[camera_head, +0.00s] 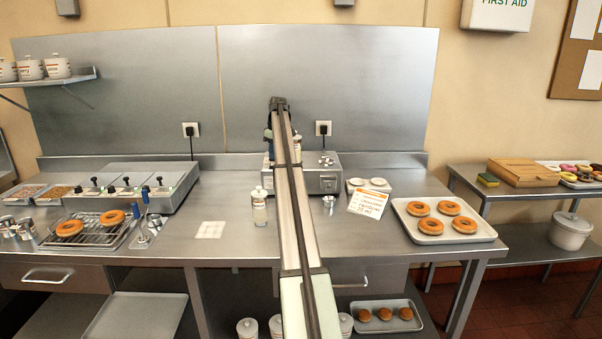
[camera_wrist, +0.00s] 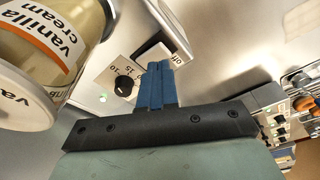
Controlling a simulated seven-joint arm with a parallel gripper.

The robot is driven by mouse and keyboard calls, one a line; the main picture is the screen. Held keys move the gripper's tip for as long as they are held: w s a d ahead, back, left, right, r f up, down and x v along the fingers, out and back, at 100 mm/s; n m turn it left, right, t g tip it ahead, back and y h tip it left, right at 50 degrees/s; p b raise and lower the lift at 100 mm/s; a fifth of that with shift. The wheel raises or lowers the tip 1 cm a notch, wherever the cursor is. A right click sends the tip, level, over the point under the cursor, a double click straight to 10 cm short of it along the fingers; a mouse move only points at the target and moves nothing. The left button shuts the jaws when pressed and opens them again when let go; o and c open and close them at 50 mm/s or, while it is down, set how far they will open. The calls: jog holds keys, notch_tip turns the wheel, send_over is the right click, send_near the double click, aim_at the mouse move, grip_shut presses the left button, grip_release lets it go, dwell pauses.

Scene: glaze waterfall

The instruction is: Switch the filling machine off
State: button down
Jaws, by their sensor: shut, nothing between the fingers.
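The filling machine (camera_head: 325,178) is a steel box at the back of the worktop, partly hidden behind my arm in the head view. In the wrist view, its front panel (camera_wrist: 108,72) carries a black dial (camera_wrist: 124,85) with numbers around it and a small green light (camera_wrist: 102,98). A white label (camera_wrist: 181,56), apparently reading "off", lies just beyond my fingertips. My gripper (camera_wrist: 164,66) has blue fingers, shut and empty, over the panel beside the dial. Contact cannot be told.
A vanilla cream jar (camera_wrist: 45,45) is close to the left of my gripper. On the worktop stand a small bottle (camera_head: 259,207), a white card (camera_head: 368,201) and a doughnut tray (camera_head: 443,235). A cooling rack (camera_head: 92,243) lies left. A plugged socket (camera_head: 323,128) is behind the machine.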

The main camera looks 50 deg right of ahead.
jog(key=shift+f, duration=1.2)
dwell(1.2)
jog(key=shift+r, duration=3.55)
